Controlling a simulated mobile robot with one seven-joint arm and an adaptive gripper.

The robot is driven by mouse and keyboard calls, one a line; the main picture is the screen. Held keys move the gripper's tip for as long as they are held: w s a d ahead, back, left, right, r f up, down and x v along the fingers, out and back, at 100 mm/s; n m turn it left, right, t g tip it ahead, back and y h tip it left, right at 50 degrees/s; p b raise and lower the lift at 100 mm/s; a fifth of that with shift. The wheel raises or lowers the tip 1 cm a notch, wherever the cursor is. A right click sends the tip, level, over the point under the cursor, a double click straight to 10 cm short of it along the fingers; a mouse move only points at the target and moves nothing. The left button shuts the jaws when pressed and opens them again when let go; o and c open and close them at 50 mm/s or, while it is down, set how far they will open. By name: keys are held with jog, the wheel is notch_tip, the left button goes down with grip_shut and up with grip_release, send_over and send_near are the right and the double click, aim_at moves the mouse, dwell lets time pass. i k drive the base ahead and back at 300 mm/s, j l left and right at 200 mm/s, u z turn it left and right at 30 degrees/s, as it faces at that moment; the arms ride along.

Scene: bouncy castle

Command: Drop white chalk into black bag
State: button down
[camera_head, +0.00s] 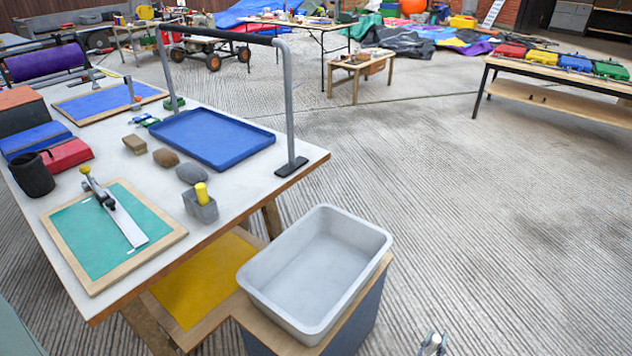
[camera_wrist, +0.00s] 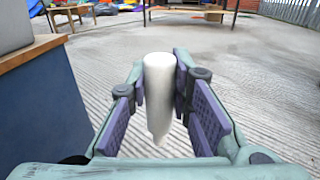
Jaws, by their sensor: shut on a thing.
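A white chalk (camera_wrist: 160,88), a thick stick tapering at its lower end, stands upright between the purple-padded fingers of my gripper (camera_wrist: 165,100) in the wrist view. My gripper is shut on it, above the grooved floor. In the head view only the tip of my gripper (camera_head: 433,345) shows at the bottom edge, right of the grey bin. A black open-topped, bag-like container (camera_head: 33,175) stands at the left of the worktable, far from my gripper. I cannot tell for sure that it is the black bag.
The worktable (camera_head: 255,185) holds a blue tray (camera_head: 212,138), a teal board (camera_head: 165,215), stones and a metal rail frame (camera_head: 290,100). A grey bin (camera_head: 370,235) stands on a lower box by its right edge. Black sheeting (camera_head: 400,42) lies far back. Floor at right is clear.

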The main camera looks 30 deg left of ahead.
aim_at(46, 184)
jog(key=k, duration=0.75)
jog(key=k+u, duration=0.35)
jog(key=k+j+u, duration=0.1)
jog(key=u, duration=1.65)
jog(key=i+l, duration=0.35)
jog(key=i+l+u, duration=0.15)
jog(key=i+l, duration=0.2)
jog(key=i, duration=0.2)
